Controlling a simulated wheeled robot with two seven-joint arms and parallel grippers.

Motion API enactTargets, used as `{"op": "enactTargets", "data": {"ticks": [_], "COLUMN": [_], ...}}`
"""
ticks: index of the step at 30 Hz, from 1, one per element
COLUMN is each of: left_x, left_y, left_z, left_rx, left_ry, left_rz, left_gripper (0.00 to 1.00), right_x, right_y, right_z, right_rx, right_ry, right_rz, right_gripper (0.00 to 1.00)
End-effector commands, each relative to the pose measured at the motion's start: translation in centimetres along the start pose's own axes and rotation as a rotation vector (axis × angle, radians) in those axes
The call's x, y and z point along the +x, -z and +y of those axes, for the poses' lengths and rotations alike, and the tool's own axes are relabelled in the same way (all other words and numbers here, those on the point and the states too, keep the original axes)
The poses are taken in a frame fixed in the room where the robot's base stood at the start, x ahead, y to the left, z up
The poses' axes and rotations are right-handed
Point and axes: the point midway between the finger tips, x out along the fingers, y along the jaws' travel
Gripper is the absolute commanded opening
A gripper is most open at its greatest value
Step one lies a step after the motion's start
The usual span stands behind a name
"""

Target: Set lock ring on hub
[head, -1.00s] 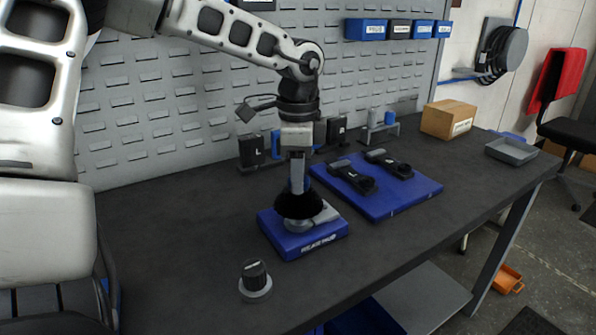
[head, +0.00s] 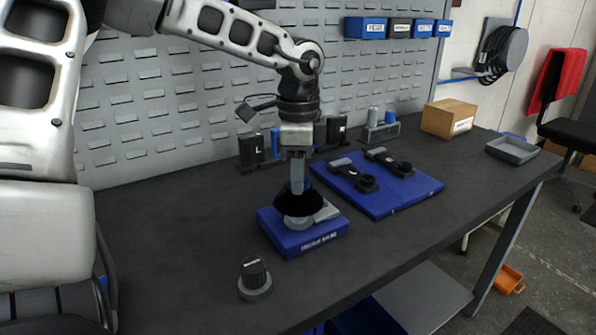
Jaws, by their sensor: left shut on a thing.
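My left gripper (head: 297,182) points straight down and is shut on a dark round piece (head: 291,203), likely the lock ring. It is too dark to make out its shape. The piece is right over the silver hub (head: 301,223), hiding its top. I cannot tell whether it touches the hub. The hub sits on a blue block (head: 318,242) with a white label on its front. My right gripper is not in view.
A black ridged knob on a round base (head: 255,280) stands at the front left. A blue mat (head: 392,205) with two black tools lies to the right. Small black boxes stand behind, and a cardboard box (head: 449,118) and grey tray (head: 512,151) stand at the back right.

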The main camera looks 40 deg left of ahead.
Motion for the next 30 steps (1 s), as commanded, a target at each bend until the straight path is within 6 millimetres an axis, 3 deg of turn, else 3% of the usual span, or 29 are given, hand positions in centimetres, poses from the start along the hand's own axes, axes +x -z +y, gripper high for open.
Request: {"op": "enactTargets", "data": {"ticks": [1,2,4,16,18,30], "left_x": [0.1,0.1,0.1,0.1,0.1,-9.8], "left_y": [0.0,0.0,0.0,0.0,0.0,0.0], "left_z": [0.0,0.0,0.0,0.0,0.0,-0.1], "left_rx": [0.0,0.0,0.0,0.0,0.0,-0.002], "left_ry": [-0.002,-0.002,-0.002,-0.002,-0.002,0.005], "left_rz": [-0.001,-0.001,-0.001,-0.001,-0.001,0.0], "left_gripper": [0.14,0.44,0.61,0.61,0.61,0.61], "right_x": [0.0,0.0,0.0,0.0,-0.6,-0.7], "right_y": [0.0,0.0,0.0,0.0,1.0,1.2], "right_z": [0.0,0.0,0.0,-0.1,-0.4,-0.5], "right_rx": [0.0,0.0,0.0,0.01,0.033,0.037], "right_ry": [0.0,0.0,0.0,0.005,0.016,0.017], "right_rz": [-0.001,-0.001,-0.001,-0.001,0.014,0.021], "right_gripper": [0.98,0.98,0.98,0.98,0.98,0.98]}}
